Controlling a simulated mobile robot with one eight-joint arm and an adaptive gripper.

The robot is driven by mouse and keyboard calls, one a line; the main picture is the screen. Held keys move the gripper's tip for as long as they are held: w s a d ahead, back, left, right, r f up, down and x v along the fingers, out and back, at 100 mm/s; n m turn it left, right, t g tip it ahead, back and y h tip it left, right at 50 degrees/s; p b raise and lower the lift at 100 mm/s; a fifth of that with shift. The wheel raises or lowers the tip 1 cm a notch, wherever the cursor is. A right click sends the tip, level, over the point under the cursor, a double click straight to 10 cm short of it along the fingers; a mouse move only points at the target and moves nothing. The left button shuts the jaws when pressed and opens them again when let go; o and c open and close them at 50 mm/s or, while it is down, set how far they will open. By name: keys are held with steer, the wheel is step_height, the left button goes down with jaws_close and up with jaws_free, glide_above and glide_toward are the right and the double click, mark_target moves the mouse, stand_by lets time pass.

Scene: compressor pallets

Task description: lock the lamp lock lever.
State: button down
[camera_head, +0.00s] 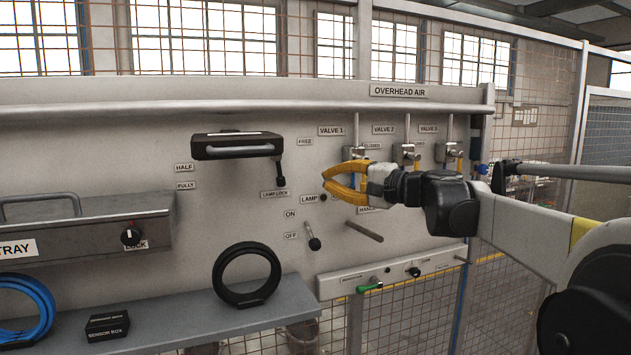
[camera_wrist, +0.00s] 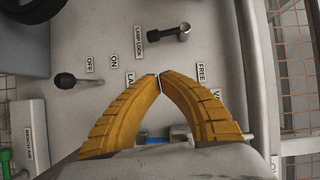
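The lamp lock lever (camera_head: 280,174) is a short dark lever on the grey panel, by the right end of the black lamp housing (camera_head: 237,146). It hangs down, its black knob just above the LAMP LOCK label (camera_head: 274,194). In the wrist view the lever (camera_wrist: 170,33) lies past my fingertips, with its bright pivot end toward the right and its knob beside the label. My gripper (camera_head: 325,180) has yellow fingers and is right of the lever in the head view, apart from it. In the wrist view its fingertips (camera_wrist: 160,78) meet with nothing visible between them.
An ON/OFF lever (camera_head: 313,237) and a bare rod (camera_head: 364,231) stick out below my gripper. Several valve levers (camera_head: 357,155) stand to the right. The panel between gripper and lamp lock lever looks clear.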

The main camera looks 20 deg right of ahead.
steer(key=v, duration=0.5)
steer(key=s+a+f+n+g+h+b, duration=0.1)
steer(key=s+a+f+n+g+b, duration=0.2)
steer(key=a+f, duration=0.45)
steer(key=s+a+f+g+b, duration=0.1)
steer(key=s+a+f+b, duration=0.35)
steer(key=f, duration=0.65)
steer(key=s+a+f+n+g+h+b, duration=0.1)
steer(key=s+a+f+n+g+b, duration=0.1)
steer(key=a+f+b, duration=0.5)
steer(key=s+f+n+h+b, duration=0.2)
steer(key=s+f+b, duration=0.2)
steer(key=f, duration=0.7)
steer(key=s+d+f+n+g+h+b, duration=0.1)
steer(key=s+f+n+h+b, duration=0.1)
steer(key=s+f+b, duration=0.2)
steer(key=s+d+f+n+g+h+b, duration=0.1)
steer(key=s+f+b, duration=0.3)
steer(key=s+f, duration=0.5)
step_height(320, 180, down, 10)
steer(key=shift+f+n+h, duration=0.1)
steer(key=shift+n+h, duration=0.5)
steer(key=shift+n, duration=0.1)
